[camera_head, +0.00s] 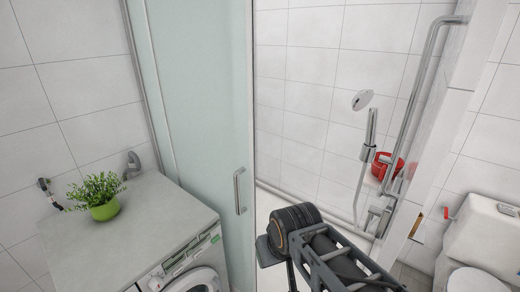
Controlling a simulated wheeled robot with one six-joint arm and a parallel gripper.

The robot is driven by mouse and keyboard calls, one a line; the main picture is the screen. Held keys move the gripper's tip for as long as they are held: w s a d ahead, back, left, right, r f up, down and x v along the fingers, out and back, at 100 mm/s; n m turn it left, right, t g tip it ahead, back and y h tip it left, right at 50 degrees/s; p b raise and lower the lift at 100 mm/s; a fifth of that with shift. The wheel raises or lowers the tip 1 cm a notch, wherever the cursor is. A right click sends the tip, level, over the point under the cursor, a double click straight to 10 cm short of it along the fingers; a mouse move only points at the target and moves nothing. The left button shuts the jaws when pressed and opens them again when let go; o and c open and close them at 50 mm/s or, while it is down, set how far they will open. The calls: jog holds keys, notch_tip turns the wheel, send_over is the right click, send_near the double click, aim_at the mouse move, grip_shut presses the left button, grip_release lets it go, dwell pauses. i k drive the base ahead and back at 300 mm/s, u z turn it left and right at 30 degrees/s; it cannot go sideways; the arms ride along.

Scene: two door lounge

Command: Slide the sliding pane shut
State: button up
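The sliding pane (205,95) is a tall frosted, pale green glass panel left of centre. It has a vertical metal bar handle (239,190) near its right edge. To the right of that edge, the shower opening is uncovered and the tiled inside shows. My arm reaches in from the bottom right, in front of the opening. Its dark end (274,250) is below and right of the handle, and looks apart from it. The fingers cannot be made out, being hidden or turned away.
A washing machine (185,275) stands under a grey counter (150,215) with a green potted plant (103,207), left of the pane. Inside the shower are a hand shower (362,100), a rail and a red bucket (381,166). A white toilet (485,245) stands at right.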

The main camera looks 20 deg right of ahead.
aim_at(203, 51)
jog(key=k, duration=1.1)
jog(key=u, duration=1)
jog(key=i, duration=1.6)
jog(key=z, duration=0.4)
